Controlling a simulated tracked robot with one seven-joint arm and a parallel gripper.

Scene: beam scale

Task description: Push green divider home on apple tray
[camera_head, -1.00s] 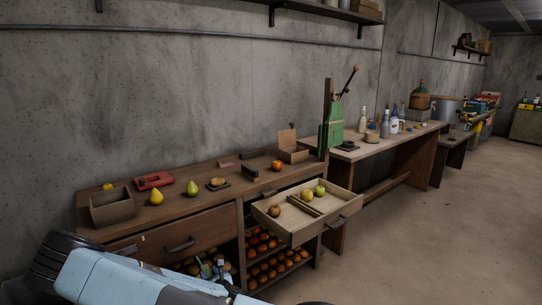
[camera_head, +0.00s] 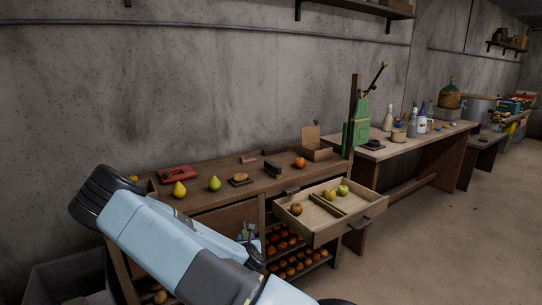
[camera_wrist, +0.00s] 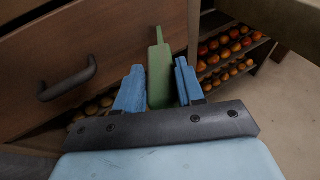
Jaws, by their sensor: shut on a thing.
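My gripper (camera_wrist: 159,78) is shut on the green divider (camera_wrist: 158,62), a narrow upright plate with a thin tip, between its blue fingers in the wrist view. In the head view, my gripper (camera_head: 248,238) is in front of the bench, left of and lower than the apple tray; the divider is too small there to make out clearly. The apple tray (camera_head: 322,236) is a pale wooden drawer standing out from the bench. It holds a brownish fruit at left and yellow and green apples at right, with a wooden partition between. The divider is apart from the tray.
A closed drawer with a dark handle (camera_wrist: 68,80) is close on the left in the wrist view. Shelves of red fruit (camera_head: 290,268) lie below the tray. Pears, a red item (camera_head: 177,173) and small boxes stand on the bench top. Open floor lies at right.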

